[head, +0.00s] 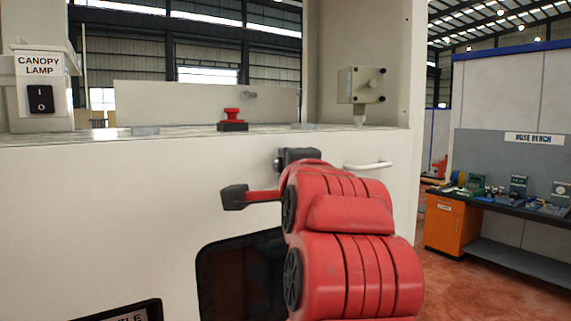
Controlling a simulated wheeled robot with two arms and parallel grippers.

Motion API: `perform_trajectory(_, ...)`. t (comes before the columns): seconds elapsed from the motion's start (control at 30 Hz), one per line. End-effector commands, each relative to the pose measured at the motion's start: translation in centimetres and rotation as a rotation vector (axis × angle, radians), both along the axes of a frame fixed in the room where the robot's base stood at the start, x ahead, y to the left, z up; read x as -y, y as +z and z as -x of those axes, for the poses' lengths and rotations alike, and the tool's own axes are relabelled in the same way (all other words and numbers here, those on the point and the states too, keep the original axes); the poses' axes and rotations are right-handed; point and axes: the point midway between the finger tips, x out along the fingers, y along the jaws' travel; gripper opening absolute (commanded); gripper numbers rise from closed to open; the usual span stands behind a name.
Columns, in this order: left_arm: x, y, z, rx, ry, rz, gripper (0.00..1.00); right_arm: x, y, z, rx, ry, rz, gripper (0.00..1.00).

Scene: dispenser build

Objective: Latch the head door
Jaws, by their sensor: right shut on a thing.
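The white front panel (120,190) of the machine fills the lower part of the view. I cannot make out which part of it is the head door. My right gripper (264,178) is at the panel's upper right, with a black-tipped finger showing left of my red arm. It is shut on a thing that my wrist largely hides. A dark fitting (297,157) shows at the panel just above the wrist; whether it is the latch or part of the gripper, I cannot tell. A white bar handle (368,165) is right of it. My left gripper is not in view.
A red button (232,115) stands on the ledge above the panel. A grey box (361,85) is on the right post, and a canopy lamp switch (39,98) is at left. A dark opening (235,270) lies below. The hose bench (500,195) stands far right.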

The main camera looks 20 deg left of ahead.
Motion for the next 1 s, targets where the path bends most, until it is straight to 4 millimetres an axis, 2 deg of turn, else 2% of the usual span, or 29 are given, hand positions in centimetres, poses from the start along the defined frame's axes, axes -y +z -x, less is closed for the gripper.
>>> perform_trajectory(0.33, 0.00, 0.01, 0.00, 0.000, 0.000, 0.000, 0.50, 0.03, 0.02, -0.01, -0.001, -0.001, -0.003, 0.00)
perform_trajectory(0.37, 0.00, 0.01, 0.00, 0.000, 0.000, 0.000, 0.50, 0.03, 0.01, -0.01, -0.001, 0.000, -0.003, 0.43)
perform_trajectory(0.5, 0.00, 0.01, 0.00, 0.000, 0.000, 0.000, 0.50, 0.01, 0.00, 0.00, -0.002, 0.000, -0.001, 0.69)
perform_trajectory(0.83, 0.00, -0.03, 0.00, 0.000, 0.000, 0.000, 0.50, 0.05, -0.02, 0.03, -0.001, 0.000, 0.000, 0.70)
perform_trajectory(1.0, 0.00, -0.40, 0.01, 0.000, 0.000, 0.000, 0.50, 0.72, -0.12, 0.28, -0.001, 0.000, 0.000, 0.70)
